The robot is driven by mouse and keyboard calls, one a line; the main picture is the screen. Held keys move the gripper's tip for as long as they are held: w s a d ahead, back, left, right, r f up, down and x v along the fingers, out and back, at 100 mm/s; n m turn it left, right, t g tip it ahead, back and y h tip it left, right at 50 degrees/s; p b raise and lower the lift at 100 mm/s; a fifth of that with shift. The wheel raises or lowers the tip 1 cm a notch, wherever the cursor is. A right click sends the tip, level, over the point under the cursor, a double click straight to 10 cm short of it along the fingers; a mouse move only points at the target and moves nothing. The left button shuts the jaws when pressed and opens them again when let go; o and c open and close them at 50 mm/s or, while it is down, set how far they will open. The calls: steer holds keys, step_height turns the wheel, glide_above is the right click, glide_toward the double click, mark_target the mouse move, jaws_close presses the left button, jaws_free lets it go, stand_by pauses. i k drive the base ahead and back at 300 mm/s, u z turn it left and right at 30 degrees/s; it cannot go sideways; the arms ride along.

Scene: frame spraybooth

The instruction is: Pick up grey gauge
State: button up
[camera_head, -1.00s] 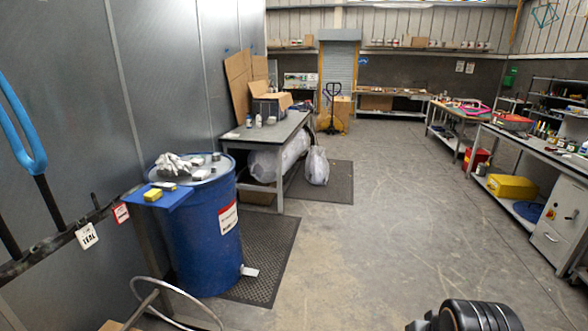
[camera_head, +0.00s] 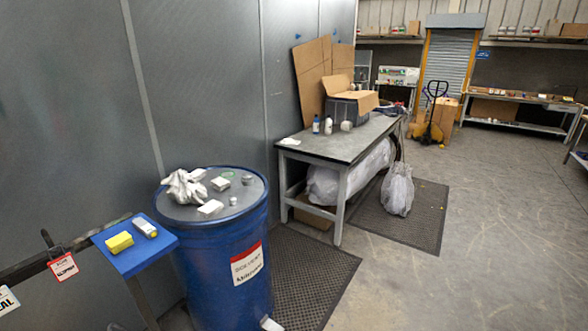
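A small blue shelf (camera_head: 134,262) stands at the lower left, beside a blue drum. My gripper is not in view.
The blue drum (camera_head: 225,262) carries crumpled white gloves (camera_head: 184,188), pale boxes and small grey pieces. A grey-topped bench (camera_head: 345,143) stands behind it. Tags hang on a wall rail at left. The floor to the right is open.

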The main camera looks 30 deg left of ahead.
mark_target(141, 225)
steer(key=u, duration=0.35)
steer(key=i, duration=1.1)
steer(key=u, duration=1.9)
steer(key=i, duration=1.05)
steer(key=u, duration=0.9)
